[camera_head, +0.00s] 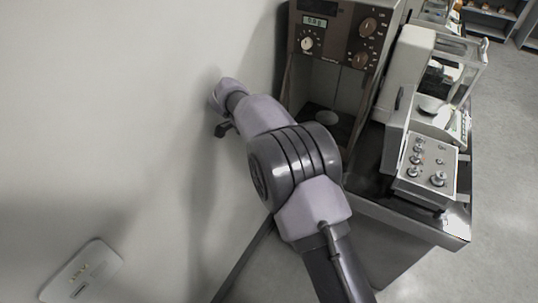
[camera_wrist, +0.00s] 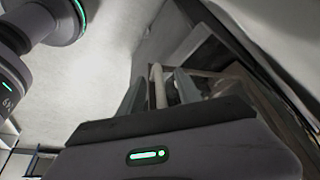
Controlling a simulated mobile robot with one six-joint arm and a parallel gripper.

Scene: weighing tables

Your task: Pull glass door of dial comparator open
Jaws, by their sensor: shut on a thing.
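The brown device with dark knobs and a small display, which I take for the dial comparator (camera_head: 338,22), stands on the table near the wall in the head view. A small round pan (camera_head: 327,117) shows low in its chamber. In the wrist view, my gripper (camera_wrist: 160,88) has its two fingers on either side of a pale upright bar (camera_wrist: 157,84), which looks like a door handle, and is shut on it. The glass itself is hard to make out, so I cannot tell how far the door stands open. In the head view my fingers are not clearly seen.
A white balance (camera_head: 403,75) with a clear case stands to the right of the comparator. The wall (camera_head: 120,110) is close on the left. Grey floor (camera_head: 505,190) is free at right.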

